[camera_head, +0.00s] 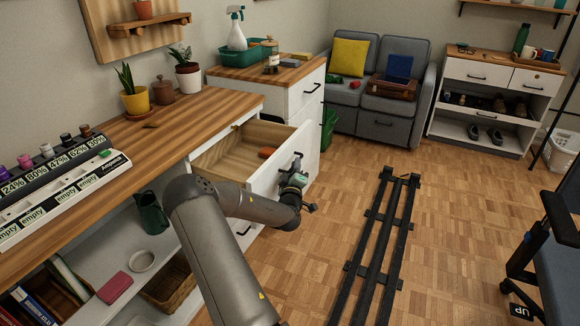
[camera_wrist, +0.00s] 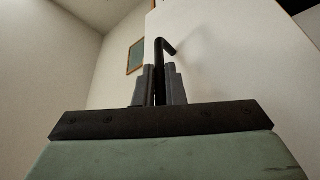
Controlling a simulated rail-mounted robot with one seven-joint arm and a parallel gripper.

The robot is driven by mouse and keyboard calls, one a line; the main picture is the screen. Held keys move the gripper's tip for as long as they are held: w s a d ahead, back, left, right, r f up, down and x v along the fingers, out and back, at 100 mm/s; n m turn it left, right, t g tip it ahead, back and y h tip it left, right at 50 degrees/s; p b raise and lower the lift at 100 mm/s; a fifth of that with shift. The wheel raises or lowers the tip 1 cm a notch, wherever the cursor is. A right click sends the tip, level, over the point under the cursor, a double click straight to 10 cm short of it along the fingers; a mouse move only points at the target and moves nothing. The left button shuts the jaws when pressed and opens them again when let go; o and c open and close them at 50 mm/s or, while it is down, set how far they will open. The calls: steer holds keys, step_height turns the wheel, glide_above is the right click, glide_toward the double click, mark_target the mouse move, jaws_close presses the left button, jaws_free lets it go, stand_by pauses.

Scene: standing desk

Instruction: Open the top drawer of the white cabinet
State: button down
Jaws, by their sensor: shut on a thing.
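The white cabinet under the wooden desk top has its top drawer (camera_head: 228,157) pulled well out in the head view. Its wooden inside shows, with a small orange object (camera_head: 266,152) lying in it. My gripper (camera_head: 297,164) is at the outer face of the white drawer front (camera_head: 264,180). In the wrist view my gripper's two grey fingers (camera_wrist: 160,88) are shut on the black handle (camera_wrist: 167,47), whose bent end rises above the fingertips against the white front.
A lower drawer with a black handle (camera_head: 243,229) is beneath. Another white cabinet (camera_head: 300,97) stands behind, beside a green bin (camera_head: 328,128). A grey sofa (camera_head: 373,116) is farther back. The parquet floor (camera_head: 330,205) in front of the drawer is clear.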

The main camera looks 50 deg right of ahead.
stand_by(0.3)
steer(key=c, duration=1.5)
jaws_free()
steer(key=shift+a, duration=0.1)
steer(key=p+v, duration=0.1)
steer(key=v, duration=1.6)
steer(key=shift+s, duration=0.2)
steer(key=shift+a, duration=0.1)
